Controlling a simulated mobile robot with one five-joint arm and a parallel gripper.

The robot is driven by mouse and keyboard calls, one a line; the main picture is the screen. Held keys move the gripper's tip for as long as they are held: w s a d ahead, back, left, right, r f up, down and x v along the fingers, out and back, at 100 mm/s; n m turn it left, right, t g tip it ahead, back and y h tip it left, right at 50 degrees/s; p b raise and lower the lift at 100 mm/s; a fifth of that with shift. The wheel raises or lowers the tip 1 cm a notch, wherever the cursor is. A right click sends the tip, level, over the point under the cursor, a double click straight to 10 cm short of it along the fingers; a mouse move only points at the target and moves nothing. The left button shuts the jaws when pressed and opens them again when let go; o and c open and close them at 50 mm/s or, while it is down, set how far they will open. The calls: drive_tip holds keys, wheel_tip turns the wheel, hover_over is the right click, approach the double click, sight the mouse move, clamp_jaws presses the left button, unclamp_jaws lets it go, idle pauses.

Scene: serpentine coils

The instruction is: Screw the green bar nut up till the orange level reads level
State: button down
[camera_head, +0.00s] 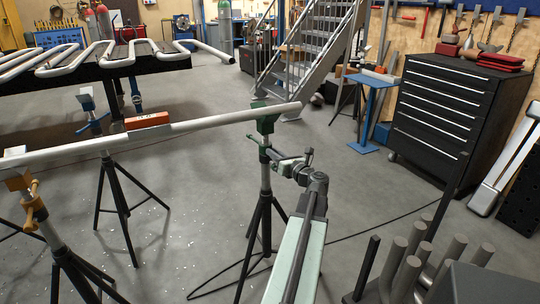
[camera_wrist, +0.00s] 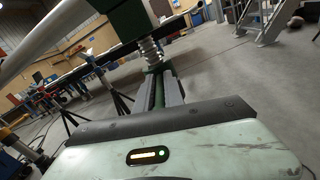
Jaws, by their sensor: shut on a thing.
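The green bar nut (camera_head: 264,150) sits on the threaded post of the right-hand tripod stand, below its green head (camera_head: 267,122). My gripper (camera_head: 282,158) is shut on one of the nut's bars. In the wrist view the green bar (camera_wrist: 155,92) lies between my grey fingers (camera_wrist: 160,90), with the screw thread (camera_wrist: 150,50) just beyond. The orange level (camera_head: 148,122) lies on a long grey pipe (camera_head: 215,119), left of the green stand. The pipe slants upward to the right in the picture. The level's reading is too small to tell.
An orange-collared stand (camera_head: 36,208) and a blue-collared stand (camera_head: 98,120) stand to the left. A serpentine coil (camera_head: 90,57) rests on a dark table behind. A black drawer cabinet (camera_head: 450,105) stands right, and upright pipe stubs (camera_head: 405,268) are at front right. Floor between is open.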

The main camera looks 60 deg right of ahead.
drive_tip(key=shift+w+a, duration=0.15)
drive_tip(key=shift+w, duration=0.1)
drive_tip(key=c, duration=1.5)
unclamp_jaws()
drive_tip(key=shift+o, duration=0.2)
drive_tip(key=shift+s, duration=0.1)
drive_tip(key=shift+s, duration=0.15)
drive_tip(key=v, duration=0.7)
drive_tip(key=shift+s, duration=0.25)
